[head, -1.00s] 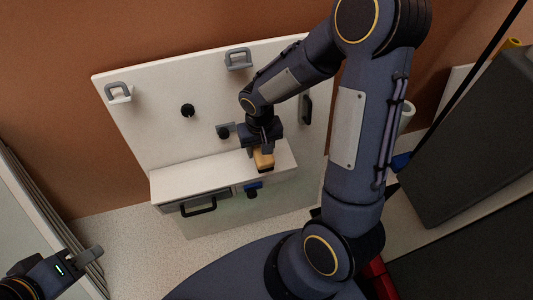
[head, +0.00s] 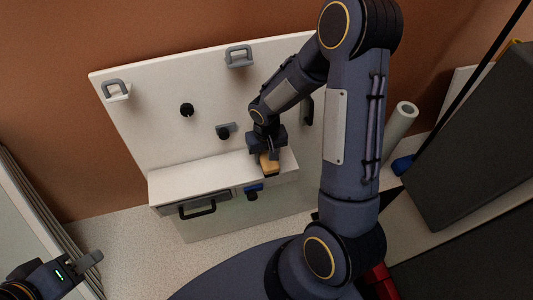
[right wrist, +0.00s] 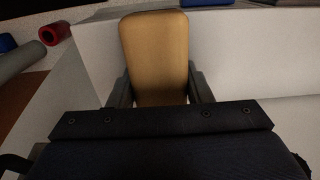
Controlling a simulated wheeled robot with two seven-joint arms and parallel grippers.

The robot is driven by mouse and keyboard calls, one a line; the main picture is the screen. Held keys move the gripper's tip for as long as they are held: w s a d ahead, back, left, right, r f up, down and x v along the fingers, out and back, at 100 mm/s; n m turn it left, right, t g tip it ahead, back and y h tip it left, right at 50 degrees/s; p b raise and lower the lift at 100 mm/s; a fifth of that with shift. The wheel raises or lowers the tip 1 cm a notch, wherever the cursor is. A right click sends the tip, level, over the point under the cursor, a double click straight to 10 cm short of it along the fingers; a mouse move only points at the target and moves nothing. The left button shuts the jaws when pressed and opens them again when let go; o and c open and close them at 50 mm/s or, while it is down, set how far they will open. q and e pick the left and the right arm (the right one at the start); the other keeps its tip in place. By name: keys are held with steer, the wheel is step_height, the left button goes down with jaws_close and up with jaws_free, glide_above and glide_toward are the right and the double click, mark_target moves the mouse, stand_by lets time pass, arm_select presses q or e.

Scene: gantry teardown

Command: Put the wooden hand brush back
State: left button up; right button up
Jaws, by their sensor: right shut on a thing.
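The wooden hand brush (head: 269,164) is a tan block with a dark underside at the right end of the white shelf (head: 195,179). My right gripper (head: 267,153) is shut on it from above. In the right wrist view the brush (right wrist: 156,50) sits between the two fingers of my right gripper (right wrist: 160,88). I cannot tell whether its underside touches the shelf. My left gripper (head: 90,259) is at the lower left, far from the brush, and its finger gap does not show clearly.
The white back panel (head: 165,95) carries grey brackets (head: 239,57) and black knobs (head: 187,110). A drawer with a black handle (head: 197,209) and a blue item (head: 254,188) are at the shelf front. A pale roll (head: 400,122) and a dark box (head: 480,140) stand to the right.

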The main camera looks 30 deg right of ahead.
steer(key=o, duration=1.1)
steer(key=shift+r+p, duration=0.45)
steer(key=shift+r, duration=0.1)
steer(key=s+r+t+y+p, duration=0.1)
steer(key=s+r+p, duration=0.15)
steer(key=r, duration=0.75)
steer(key=s+r+t+y+p, duration=0.1)
steer(key=s+r, duration=0.3)
steer(key=r, duration=0.6)
steer(key=s+a+r+t, duration=0.1)
steer(key=s, duration=0.2)
steer(key=s+a+r+t+y, duration=0.1)
steer(key=s+r, duration=0.1)
steer(key=s, duration=0.2)
steer(key=s+a+r+n+t, duration=0.1)
steer(key=s+a+r, duration=0.1)
steer(key=s, duration=0.1)
steer(key=shift+s+a+r+t+y, duration=0.1)
steer(key=shift+s+r+t+y, duration=0.05)
steer(key=shift+s+t+y, duration=0.2)
steer(key=shift+w+r, duration=0.1)
